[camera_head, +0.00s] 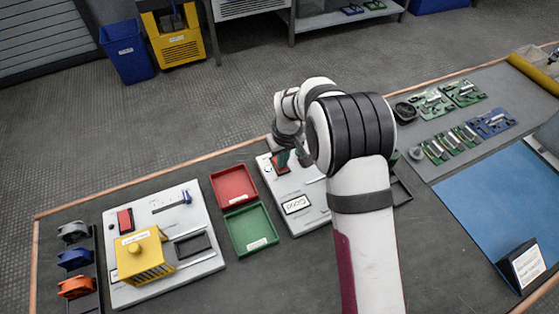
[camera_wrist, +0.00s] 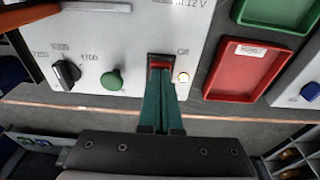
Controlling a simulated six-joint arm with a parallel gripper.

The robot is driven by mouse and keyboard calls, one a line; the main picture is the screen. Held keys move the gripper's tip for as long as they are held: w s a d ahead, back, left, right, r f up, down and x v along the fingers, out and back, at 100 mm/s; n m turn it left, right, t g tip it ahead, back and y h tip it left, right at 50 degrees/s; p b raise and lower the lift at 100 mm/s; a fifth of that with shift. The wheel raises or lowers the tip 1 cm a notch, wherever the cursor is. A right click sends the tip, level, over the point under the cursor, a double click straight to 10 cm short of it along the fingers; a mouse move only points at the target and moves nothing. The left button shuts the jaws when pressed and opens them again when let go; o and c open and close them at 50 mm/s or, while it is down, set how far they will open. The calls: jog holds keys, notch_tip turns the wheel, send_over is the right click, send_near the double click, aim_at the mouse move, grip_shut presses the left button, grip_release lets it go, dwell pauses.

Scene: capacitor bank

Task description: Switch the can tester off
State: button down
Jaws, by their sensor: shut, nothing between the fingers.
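The can tester is probably the white panel (camera_head: 318,217) under my arm in the head view, with a label that seems to read "Good". The wrist view shows its face (camera_wrist: 110,50) close up. A red rocker switch (camera_wrist: 160,65) sits there in a dark frame, with "Off" printed beside it. A small round lamp (camera_wrist: 183,77) next to it looks bright. My gripper (camera_wrist: 159,80) has its green fingers shut and empty, with the tips at the switch's near edge. They cover part of the switch, so I cannot tell its position or whether they touch it.
A black knob (camera_wrist: 67,73) and a green button (camera_wrist: 111,81) are on the same panel. A red tray (camera_head: 233,185) and a green tray (camera_head: 250,229) lie beside it. Another white panel (camera_head: 200,262) with a yellow fixture (camera_head: 145,257) stands at left.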

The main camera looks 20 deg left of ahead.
jog(key=shift+f, duration=0.35)
jog(key=shift+r, duration=3.5)
jog(key=s+d+r+m, duration=0.45)
jog(key=d+r, duration=0.35)
jog(key=d, duration=0.2)
jog(key=s+d+r+m+g, duration=0.1)
jog(key=s+d+r+m, duration=0.35)
jog(key=s+d, duration=0.7)
jog(key=s+d+f+m, duration=0.1)
jog(key=s+m, duration=0.4)
jog(key=s, duration=0.8)
jog(key=shift+d+f+m+y, duration=0.3)
jog(key=shift+d+f, duration=0.05)
